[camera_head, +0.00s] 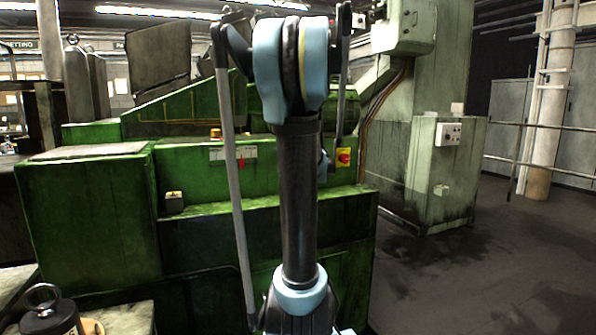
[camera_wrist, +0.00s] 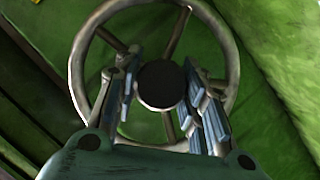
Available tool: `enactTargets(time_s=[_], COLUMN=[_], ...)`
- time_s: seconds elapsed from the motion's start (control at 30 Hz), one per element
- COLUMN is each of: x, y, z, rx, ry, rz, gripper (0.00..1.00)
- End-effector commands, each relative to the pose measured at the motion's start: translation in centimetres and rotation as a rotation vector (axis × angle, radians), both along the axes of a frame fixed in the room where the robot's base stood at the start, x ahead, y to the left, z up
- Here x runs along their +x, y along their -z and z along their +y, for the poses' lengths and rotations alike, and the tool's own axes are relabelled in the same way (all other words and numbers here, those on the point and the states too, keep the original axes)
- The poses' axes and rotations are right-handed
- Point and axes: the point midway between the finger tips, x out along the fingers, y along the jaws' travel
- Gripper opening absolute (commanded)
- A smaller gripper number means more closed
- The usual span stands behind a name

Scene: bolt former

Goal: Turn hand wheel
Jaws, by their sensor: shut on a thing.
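The hand wheel (camera_wrist: 84,50) fills the middle of the wrist view, with a round metal rim, thin spokes and a dark round hub (camera_wrist: 162,86). My gripper (camera_wrist: 160,88) reaches over the wheel, its blue-padded fingers on either side of the hub and inside the rim. It is shut on the hand wheel at the hub, though the exact contact is hard to see. The lower part of the rim is partly hidden by my gripper. In the head view my own arm stands in front of the green machine (camera_head: 100,215), and neither wheel nor gripper can be made out.
Green machine surfaces lie behind the wheel. A pale green cabinet (camera_head: 432,185) stands at the right. A dark weight with a ring (camera_head: 50,318) is at the lower left. The floor (camera_head: 500,270) at the right is open.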

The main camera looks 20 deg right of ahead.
Motion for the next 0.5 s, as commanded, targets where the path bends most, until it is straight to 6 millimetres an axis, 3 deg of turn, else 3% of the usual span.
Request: enactTargets(time_s=[0.5], x=[0.13], y=[0.19], z=[0.48], rx=[-0.485], ry=[-0.006], rz=[-0.035], gripper=[0.00])
